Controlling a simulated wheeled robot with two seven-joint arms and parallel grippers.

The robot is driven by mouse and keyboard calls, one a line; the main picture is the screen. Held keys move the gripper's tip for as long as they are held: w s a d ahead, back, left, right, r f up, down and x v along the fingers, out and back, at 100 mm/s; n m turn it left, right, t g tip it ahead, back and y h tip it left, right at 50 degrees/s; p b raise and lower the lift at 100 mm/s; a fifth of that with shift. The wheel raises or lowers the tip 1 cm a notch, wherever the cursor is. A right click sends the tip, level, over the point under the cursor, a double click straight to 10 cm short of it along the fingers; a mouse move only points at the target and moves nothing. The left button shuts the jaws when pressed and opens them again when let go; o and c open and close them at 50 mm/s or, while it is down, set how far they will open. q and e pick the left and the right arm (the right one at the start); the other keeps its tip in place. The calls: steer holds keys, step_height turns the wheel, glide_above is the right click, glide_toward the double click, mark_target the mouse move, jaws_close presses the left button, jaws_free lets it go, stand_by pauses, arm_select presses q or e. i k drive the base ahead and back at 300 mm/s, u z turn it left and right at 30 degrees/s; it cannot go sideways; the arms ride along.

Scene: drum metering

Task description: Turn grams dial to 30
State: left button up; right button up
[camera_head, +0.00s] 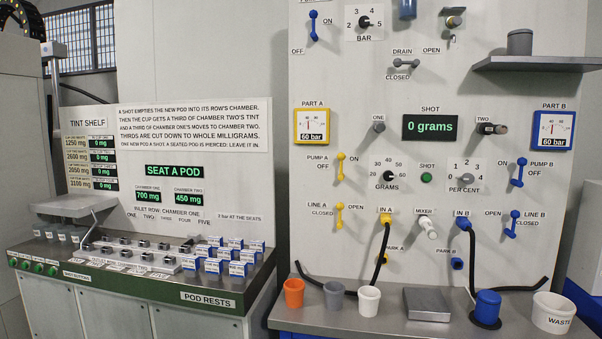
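The grams dial (389,176) is a small black knob on the grey wall panel, with a ring of numbers around it and the label GRAMS below. The numbers are small, and I cannot tell surely which one the knob points to. The SHOT display (430,127) above it reads 0 grams in green. The green SHOT button (426,177) is just right of the dial. Neither of my grippers shows in the head view, and nothing touches the dial.
The per cent dial (465,179) is right of the button. The yellow Pump A lever (341,167) is left of the grams dial. Below, an orange cup (294,292), other cups and a grey block (426,304) stand on the bench. Black hoses hang from the panel's inlets.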

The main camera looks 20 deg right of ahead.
mark_target(389, 176)
steer(key=u, duration=0.6)
steer(key=i, duration=1.05)
steer(key=z, duration=0.55)
steer(key=i, duration=1.05)
steer(key=z, duration=1.1)
